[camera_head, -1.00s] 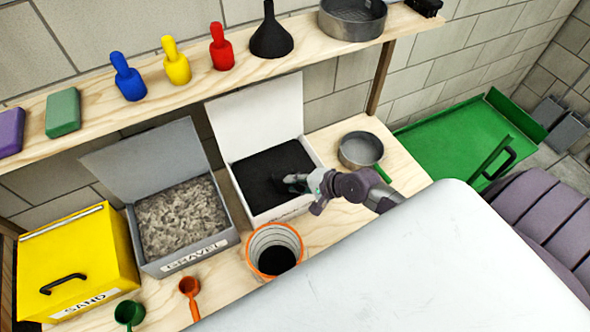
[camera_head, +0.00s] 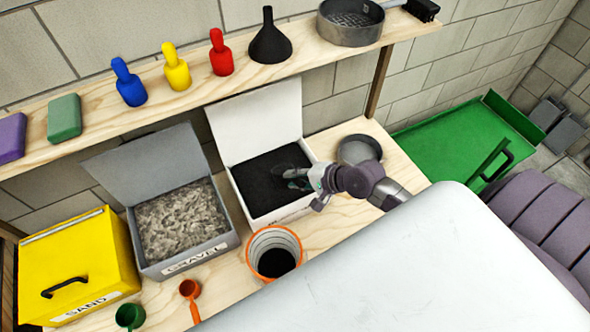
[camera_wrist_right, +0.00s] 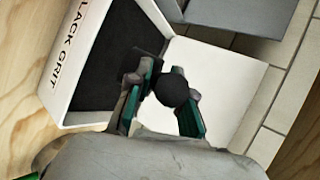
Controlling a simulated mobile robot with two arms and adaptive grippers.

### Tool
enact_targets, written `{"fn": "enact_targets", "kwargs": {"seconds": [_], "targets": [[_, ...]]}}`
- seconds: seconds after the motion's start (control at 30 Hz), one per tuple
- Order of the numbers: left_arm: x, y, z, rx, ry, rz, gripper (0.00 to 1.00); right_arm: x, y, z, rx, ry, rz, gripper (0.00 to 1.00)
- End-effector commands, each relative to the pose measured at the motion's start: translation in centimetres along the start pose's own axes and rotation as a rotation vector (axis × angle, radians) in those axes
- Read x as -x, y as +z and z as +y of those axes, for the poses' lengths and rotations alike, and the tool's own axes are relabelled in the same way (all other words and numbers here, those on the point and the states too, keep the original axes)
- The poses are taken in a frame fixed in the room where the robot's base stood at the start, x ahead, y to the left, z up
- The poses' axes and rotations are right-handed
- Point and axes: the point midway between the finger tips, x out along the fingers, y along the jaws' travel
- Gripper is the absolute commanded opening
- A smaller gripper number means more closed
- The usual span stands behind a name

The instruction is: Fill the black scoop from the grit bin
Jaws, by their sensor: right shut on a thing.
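The white grit bin (camera_head: 291,212) stands open on the bench, filled with black grit (camera_head: 262,187). Its "BLACK GRIT" front wall (camera_wrist_right: 72,50) also shows in the right wrist view. My right gripper (camera_head: 303,182) is over the right part of the bin. It is shut on the black scoop, whose round dark end (camera_wrist_right: 173,90) shows between the green-lined fingers in the right wrist view. The scoop's bowl is hard to make out against the black grit, and how much it holds cannot be seen. My left gripper is not in view.
A grey gravel bin (camera_head: 189,259) and a yellow sand bin (camera_head: 95,250) stand to the left. An orange-rimmed bucket (camera_head: 254,262) is in front of the grit bin, and a grey round pan (camera_head: 359,149) lies to its right. A shelf (camera_head: 190,99) runs above the bins.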

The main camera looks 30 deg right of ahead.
Motion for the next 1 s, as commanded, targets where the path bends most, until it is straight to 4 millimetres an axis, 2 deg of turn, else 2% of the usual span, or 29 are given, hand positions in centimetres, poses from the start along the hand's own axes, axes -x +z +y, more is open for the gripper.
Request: {"fn": "enact_targets", "kwargs": {"seconds": [0.53,1.0], "targets": [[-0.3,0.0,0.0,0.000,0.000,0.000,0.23,0.3,0.1,-0.3,0.006,-0.013,0.003,0.00],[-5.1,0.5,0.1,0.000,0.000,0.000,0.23,1.2,0.3,-1.4,0.147,-0.277,0.058,0.00]]}}
